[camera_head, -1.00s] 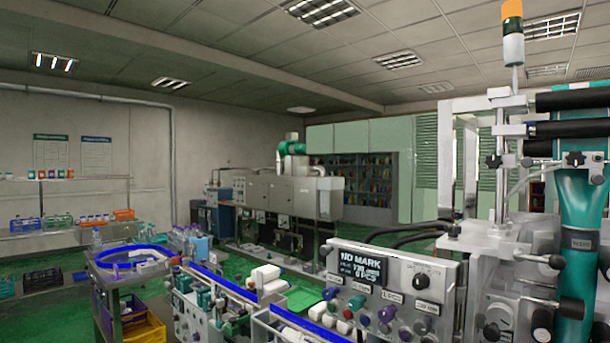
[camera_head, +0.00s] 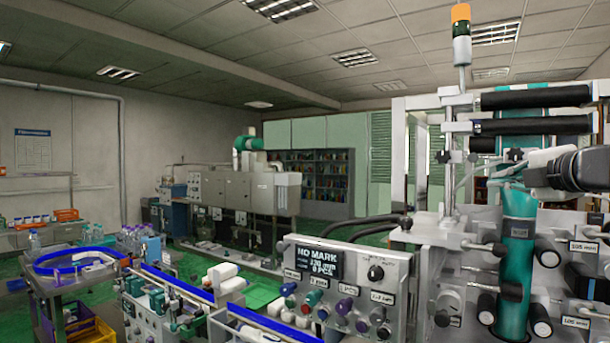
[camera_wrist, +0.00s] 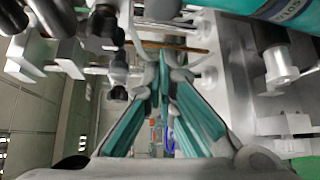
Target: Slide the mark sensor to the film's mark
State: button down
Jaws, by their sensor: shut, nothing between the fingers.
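The teal film (camera_head: 518,245) hangs as a flattened sleeve from the black rollers on the machine at right. A thin rail with black knobs (camera_head: 443,156) crosses near the film's upper part, and a thin grey cable leads down from there. The mark sensor cannot be told apart clearly from these fittings. My gripper (camera_head: 508,172) reaches in from the right in front of the film, close to the rail. In the wrist view its teal-padded fingers (camera_wrist: 164,62) meet at the tips, shut and empty, near a brown rod (camera_wrist: 175,48). Contact cannot be told.
A control panel (camera_head: 345,270) has a display reading "NO MARK" and several knobs. Black rollers (camera_head: 533,97) and a signal tower (camera_head: 461,35) stand above the machine. More knobs and rods crowd the film's sides. A conveyor with blue rails (camera_head: 178,281) lies left.

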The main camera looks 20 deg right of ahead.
jog(key=s+d, duration=0.1)
jog(key=s+d+r, duration=0.1)
jog(key=shift+s, duration=0.35)
jog(key=shift+f, duration=0.1)
jog(key=shift+p, duration=0.4)
jog(key=shift+s+d+p, duration=0.45)
jog(key=shift+s+p, duration=0.15)
jog(key=shift+p, duration=0.35)
